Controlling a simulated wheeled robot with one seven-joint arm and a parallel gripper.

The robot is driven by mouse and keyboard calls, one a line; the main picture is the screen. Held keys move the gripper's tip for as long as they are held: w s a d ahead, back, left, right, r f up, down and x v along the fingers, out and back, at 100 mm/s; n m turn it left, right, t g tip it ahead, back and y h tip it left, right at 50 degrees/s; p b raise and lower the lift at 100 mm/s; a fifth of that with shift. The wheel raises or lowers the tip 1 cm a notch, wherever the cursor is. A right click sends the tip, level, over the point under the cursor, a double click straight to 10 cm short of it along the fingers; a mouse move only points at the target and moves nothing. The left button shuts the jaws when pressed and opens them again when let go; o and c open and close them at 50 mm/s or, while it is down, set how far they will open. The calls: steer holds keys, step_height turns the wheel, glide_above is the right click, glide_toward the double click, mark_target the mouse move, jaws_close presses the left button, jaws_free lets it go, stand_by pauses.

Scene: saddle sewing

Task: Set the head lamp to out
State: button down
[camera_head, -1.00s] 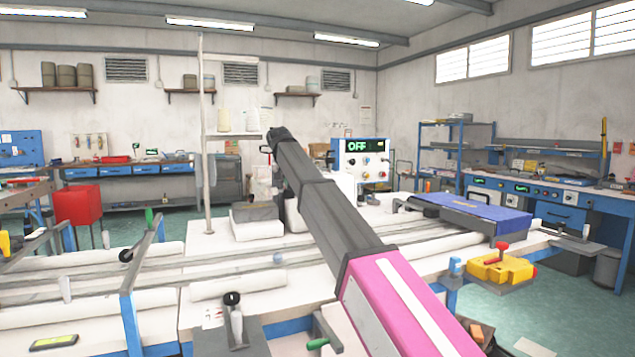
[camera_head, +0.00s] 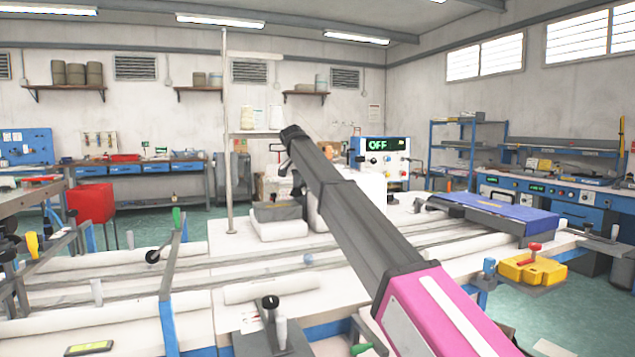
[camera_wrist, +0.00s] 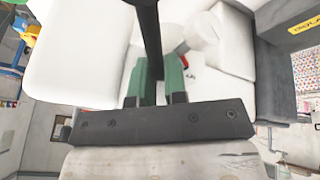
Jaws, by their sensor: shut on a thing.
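In the wrist view my gripper (camera_wrist: 158,72) has two green fingers close together, with a dark bar (camera_wrist: 149,25) running from the top edge down to them. The fingers are shut on this bar; I cannot tell whether it is part of the head lamp. Behind them is the white sewing machine body (camera_wrist: 215,60) with a small red part (camera_wrist: 183,47) beside the fingers. In the head view my arm hides much of the white machine (camera_head: 317,212), and my fingers are not clear there. No lit lamp can be made out.
A thin upright pole (camera_head: 228,150) rises left of my arm. A blue flat case (camera_head: 505,212) and a yellow block with a red knob (camera_head: 531,270) lie to the right.

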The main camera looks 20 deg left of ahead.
steer(key=shift+a, duration=0.2)
stand_by(0.4)
steer(key=c, duration=1.4)
jaws_free()
steer(key=shift+c, duration=0.2)
steer(key=shift+r, duration=0.1)
steer(key=v, duration=1)
steer(key=shift+r, duration=0.3)
